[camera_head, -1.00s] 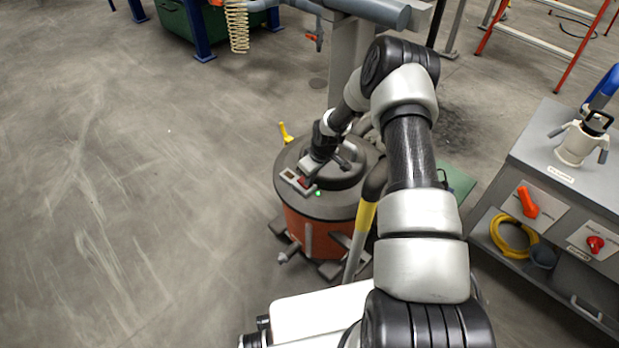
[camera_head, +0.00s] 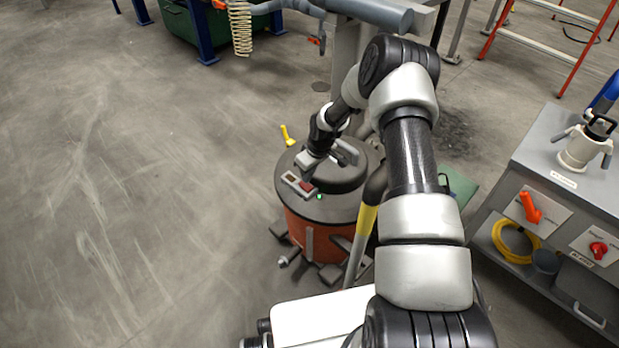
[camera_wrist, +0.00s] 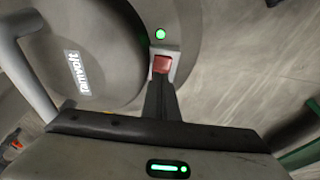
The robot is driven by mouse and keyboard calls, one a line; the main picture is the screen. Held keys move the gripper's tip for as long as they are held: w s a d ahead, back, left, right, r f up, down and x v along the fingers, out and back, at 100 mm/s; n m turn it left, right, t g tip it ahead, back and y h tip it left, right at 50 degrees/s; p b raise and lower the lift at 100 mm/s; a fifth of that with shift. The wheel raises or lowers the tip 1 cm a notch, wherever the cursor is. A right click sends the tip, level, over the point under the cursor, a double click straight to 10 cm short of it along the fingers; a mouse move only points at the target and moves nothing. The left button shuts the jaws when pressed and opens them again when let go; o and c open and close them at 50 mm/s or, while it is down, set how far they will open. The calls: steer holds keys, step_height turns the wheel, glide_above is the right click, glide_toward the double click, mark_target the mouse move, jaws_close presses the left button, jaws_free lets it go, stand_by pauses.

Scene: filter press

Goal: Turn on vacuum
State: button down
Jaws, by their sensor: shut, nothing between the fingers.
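The vacuum (camera_head: 325,211) is an orange drum with a grey lid, standing on the floor in front of me. On its lid rim is a red rocker switch (camera_wrist: 162,64) in a light grey frame. A round green light (camera_wrist: 160,34) glows beside the switch in the wrist view, and it also shows in the head view (camera_head: 319,196). My gripper (camera_wrist: 160,84) is shut and empty, its fingertips at the edge of the red switch. I cannot tell whether they touch it. In the head view my gripper (camera_head: 306,184) points down at the lid rim.
A yellow handle (camera_head: 287,136) sticks up behind the vacuum. A black hose with a yellow section (camera_head: 365,218) runs close to its right side. A grey bench (camera_head: 560,185) with an orange lever and a red knob stands at the right. The floor at left is clear.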

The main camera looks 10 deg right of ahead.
steer(key=s+d+p+v, duration=0.1)
steer(key=p+v, duration=0.1)
steer(key=v, duration=1)
steer(key=shift+s+f+p, duration=0.15)
steer(key=shift+s+p, duration=0.05)
steer(key=shift+p, duration=0.2)
steer(key=s+r+m+t+h, duration=0.1)
steer(key=s+r, duration=0.3)
steer(key=r, duration=0.5)
steer(key=s+r+m+h, duration=0.1)
steer(key=s+r, duration=0.3)
steer(key=r, duration=0.5)
steer(key=s+r+m+t, duration=0.1)
steer(key=s+r, duration=0.3)
steer(key=r, duration=0.6)
steer(key=s+a+r+m+t, duration=0.15)
steer(key=s+r, duration=0.25)
steer(key=s, duration=0.6)
steer(key=s+a+r+m, duration=0.15)
steer(key=s+r, duration=0.35)
steer(key=s, duration=0.6)
step_height(320, 180, up, 19)
steer(key=p, duration=1.9)
steer(key=shift+w+d+m+p, duration=0.35)
steer(key=shift+w+m+p, duration=0.05)
steer(key=shift+w, duration=0.05)
steer(key=shift+r, duration=0.15)
